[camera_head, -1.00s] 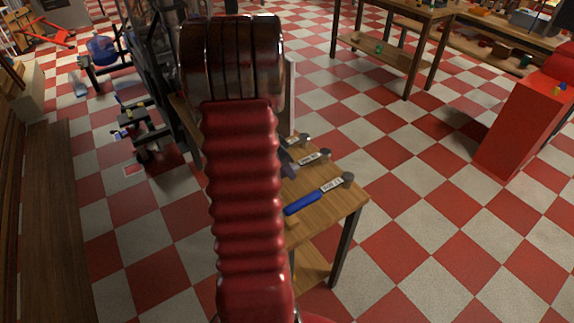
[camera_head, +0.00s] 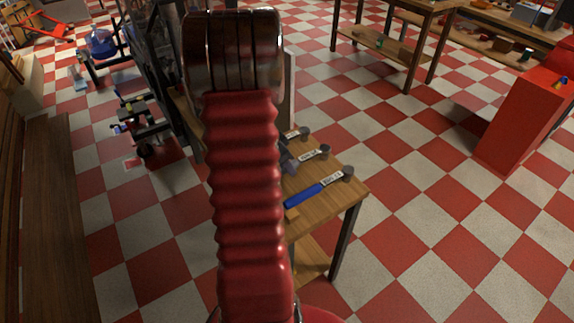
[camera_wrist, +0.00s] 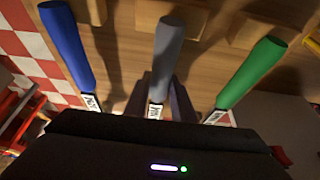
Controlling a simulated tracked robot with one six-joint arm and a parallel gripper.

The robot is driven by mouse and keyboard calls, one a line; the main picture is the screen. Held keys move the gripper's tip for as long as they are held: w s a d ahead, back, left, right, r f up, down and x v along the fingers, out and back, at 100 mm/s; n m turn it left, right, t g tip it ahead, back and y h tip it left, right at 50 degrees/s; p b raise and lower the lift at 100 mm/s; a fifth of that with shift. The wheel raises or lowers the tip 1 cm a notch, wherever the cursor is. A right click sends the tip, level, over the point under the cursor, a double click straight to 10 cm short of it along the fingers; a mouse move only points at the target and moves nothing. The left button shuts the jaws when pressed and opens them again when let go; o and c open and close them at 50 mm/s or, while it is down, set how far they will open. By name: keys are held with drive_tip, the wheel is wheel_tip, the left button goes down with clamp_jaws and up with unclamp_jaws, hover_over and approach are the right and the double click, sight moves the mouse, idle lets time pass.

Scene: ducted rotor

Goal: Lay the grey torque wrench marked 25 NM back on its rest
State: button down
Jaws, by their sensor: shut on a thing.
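The grey-handled torque wrench (camera_wrist: 165,60) is in the middle of the wrist view, with its handle pointing away from me. My gripper (camera_wrist: 158,97) is shut on it, one dark finger on each side near the white label. The label is too small to read surely. Whether the wrench touches the rest block (camera_wrist: 172,14) beneath its handle I cannot tell. In the head view its label (camera_head: 311,155) and round head show on the wooden bench (camera_head: 325,208); my red arm hides most of the gripper.
A blue-handled wrench (camera_wrist: 68,45) is left of the grey one and a green-handled wrench (camera_wrist: 252,72) right of it in the wrist view. Another wooden block (camera_wrist: 252,32) is near the green handle. Open checkered floor lies right of the bench.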

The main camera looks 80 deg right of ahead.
drive_tip(key=c, duration=1.4)
unclamp_jaws()
drive_tip(key=v, duration=1.3)
drive_tip(key=shift+r, duration=0.35)
drive_tip(key=shift+w+a, duration=0.1)
